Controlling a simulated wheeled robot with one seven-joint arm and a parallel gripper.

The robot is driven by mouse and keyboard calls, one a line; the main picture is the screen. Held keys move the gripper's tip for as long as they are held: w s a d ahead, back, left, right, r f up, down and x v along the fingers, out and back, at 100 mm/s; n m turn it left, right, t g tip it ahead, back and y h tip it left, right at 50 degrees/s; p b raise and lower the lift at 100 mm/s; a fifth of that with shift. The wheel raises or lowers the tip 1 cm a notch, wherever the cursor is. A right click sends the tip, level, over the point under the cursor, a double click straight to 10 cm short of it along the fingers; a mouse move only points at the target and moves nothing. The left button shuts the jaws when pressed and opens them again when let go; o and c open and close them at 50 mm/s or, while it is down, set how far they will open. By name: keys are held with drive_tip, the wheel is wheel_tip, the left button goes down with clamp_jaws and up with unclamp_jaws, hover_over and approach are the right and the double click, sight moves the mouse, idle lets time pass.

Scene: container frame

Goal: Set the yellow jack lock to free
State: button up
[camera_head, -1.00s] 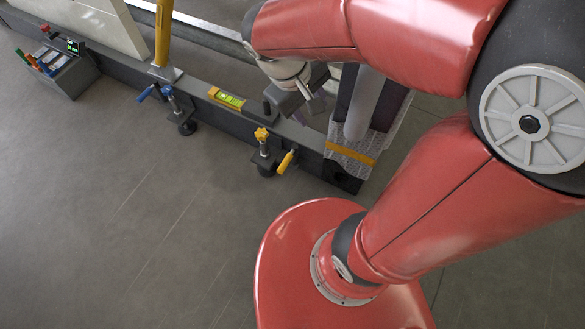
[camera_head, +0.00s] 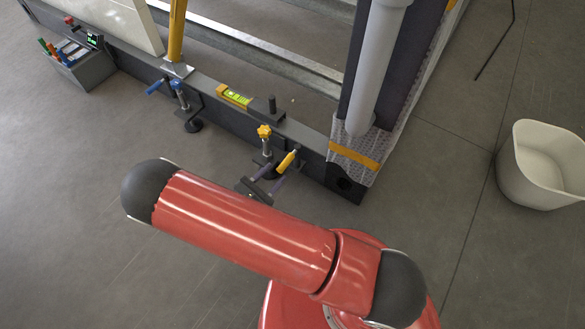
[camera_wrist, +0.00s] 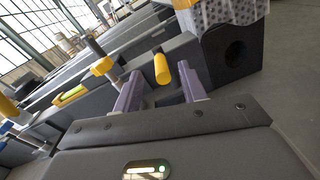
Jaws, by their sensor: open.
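The yellow jack has a yellow star knob (camera_head: 264,131) on an upright screw at the side of the dark frame beam. Its lock lever, with a yellow grip (camera_head: 287,160), slants up to the right beside it. In the wrist view the knob (camera_wrist: 103,66) is left of my left finger, and the yellow grip (camera_wrist: 161,68) shows between my two fingers. My gripper (camera_head: 274,177) is open and empty, low in front of the lever, fingers pointing toward the beam. I cannot tell whether a finger touches the grip.
A blue jack (camera_head: 181,97) with a blue lever (camera_head: 155,87) stands farther left on the beam. A yellow spirit level (camera_head: 235,97) and a dark peg (camera_head: 272,105) sit on the beam. A wrapped grey post (camera_head: 375,70) rises at right. A white bin (camera_head: 540,175) stands on open floor.

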sight(291, 156)
drive_tip(key=shift+n+t+y, duration=0.4)
drive_tip(key=shift+n+t, duration=0.2)
drive_tip(key=shift+n, duration=0.1)
drive_tip(key=w+d, duration=0.1)
drive_tip(key=w, duration=0.1)
drive_tip(key=w+d+f, duration=0.1)
drive_tip(key=d, duration=0.1)
drive_tip(key=w+d+f, duration=0.1)
drive_tip(key=w, duration=0.1)
drive_tip(key=shift+w+d+b, duration=0.2)
drive_tip(key=shift+w+b, duration=0.15)
drive_tip(key=shift+c, duration=0.2)
clamp_jaws()
